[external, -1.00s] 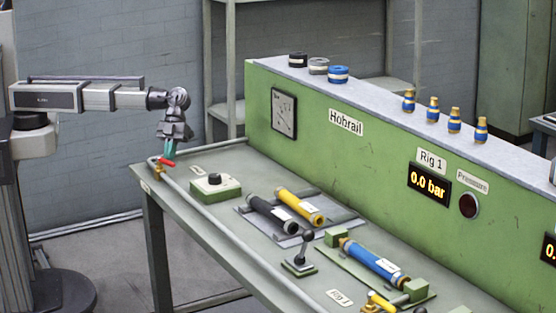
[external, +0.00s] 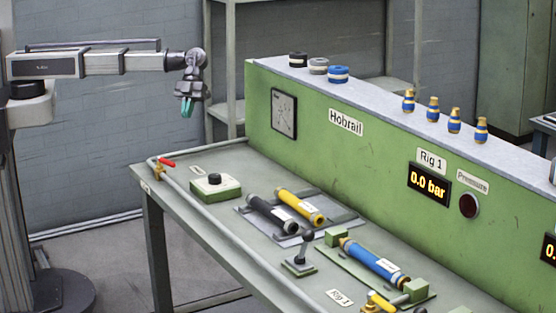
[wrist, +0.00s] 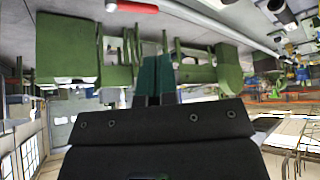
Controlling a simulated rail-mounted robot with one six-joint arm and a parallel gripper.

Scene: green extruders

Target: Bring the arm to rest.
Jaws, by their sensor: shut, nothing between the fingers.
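My gripper (external: 187,107) hangs fingers-down in the air in the external view, above the left end of the green-grey bench (external: 150,180). Its teal fingers are together with nothing between them. In the wrist view the teal fingers (wrist: 154,75) also show side by side. The red-handled valve (external: 165,162) on the bench's left corner is below and left of the gripper, clearly apart from it. Its red handle (wrist: 137,6) shows at the top of the wrist view.
A green box with a black knob (external: 215,188) stands below the gripper. Black and yellow cylinders (external: 300,206) lie on a plate, and a blue cylinder (external: 375,262) lies in a holder. The green panel (external: 350,150) rises to the right. Air around the gripper is clear.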

